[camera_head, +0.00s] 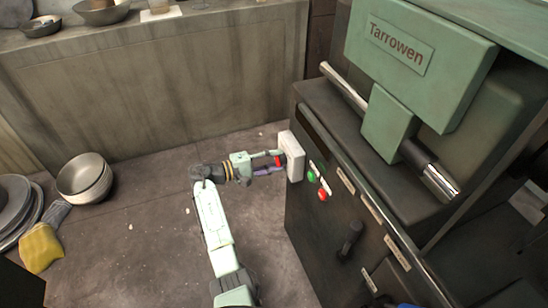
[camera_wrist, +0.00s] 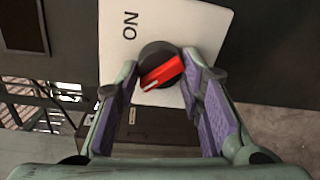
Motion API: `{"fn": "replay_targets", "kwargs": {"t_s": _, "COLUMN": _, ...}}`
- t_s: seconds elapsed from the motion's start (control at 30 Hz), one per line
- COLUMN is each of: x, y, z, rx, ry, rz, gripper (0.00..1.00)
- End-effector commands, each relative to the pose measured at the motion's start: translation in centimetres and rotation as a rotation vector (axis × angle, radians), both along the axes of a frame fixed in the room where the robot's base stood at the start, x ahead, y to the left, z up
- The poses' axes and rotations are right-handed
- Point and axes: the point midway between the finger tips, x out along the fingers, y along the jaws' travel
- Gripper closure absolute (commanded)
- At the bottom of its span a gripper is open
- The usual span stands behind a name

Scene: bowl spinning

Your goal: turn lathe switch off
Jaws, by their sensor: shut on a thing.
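The lathe switch is a white plate (camera_head: 293,155) on the left side of the dark lathe cabinet. In the wrist view the plate (camera_wrist: 118,40) carries the letters "ON", seen turned over. Its round dark knob has a red bar (camera_wrist: 162,72) that lies diagonally, from lower left to upper right. My gripper (camera_head: 274,162) reaches the plate from the left. In the wrist view its purple-padded fingers (camera_wrist: 160,80) are on both sides of the knob and shut on it. The lower right of the plate is partly hidden by the right finger.
The green and dark lathe (camera_head: 425,60) stands at the right, with green (camera_head: 311,176) and red (camera_head: 323,195) buttons beside the switch. Stacked bowls (camera_head: 84,177) and a yellow cloth (camera_head: 40,248) lie at the left. The floor between is mostly clear.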

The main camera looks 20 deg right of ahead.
Motion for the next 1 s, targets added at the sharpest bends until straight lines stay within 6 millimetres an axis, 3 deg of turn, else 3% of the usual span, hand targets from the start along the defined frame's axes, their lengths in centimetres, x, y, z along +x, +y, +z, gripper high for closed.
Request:
{"fn": "replay_targets", "kwargs": {"t_s": 0.57, "x": 0.06, "y": 0.02, "z": 0.06, "rx": -0.001, "ry": 0.028, "rz": 0.001, "gripper": 0.93}}
{"fn": "replay_targets", "kwargs": {"t_s": 0.6, "x": 0.06, "y": 0.02, "z": 0.06, "rx": -0.002, "ry": 0.028, "rz": 0.001, "gripper": 0.62}}
{"fn": "replay_targets", "kwargs": {"t_s": 0.87, "x": 0.04, "y": 0.01, "z": 0.02, "rx": -0.001, "ry": 0.027, "rz": 0.001, "gripper": 0.45}}
{"fn": "replay_targets", "kwargs": {"t_s": 1.0, "x": 0.03, "y": 0.00, "z": 0.01, "rx": -0.001, "ry": 0.027, "rz": 0.001, "gripper": 0.45}}
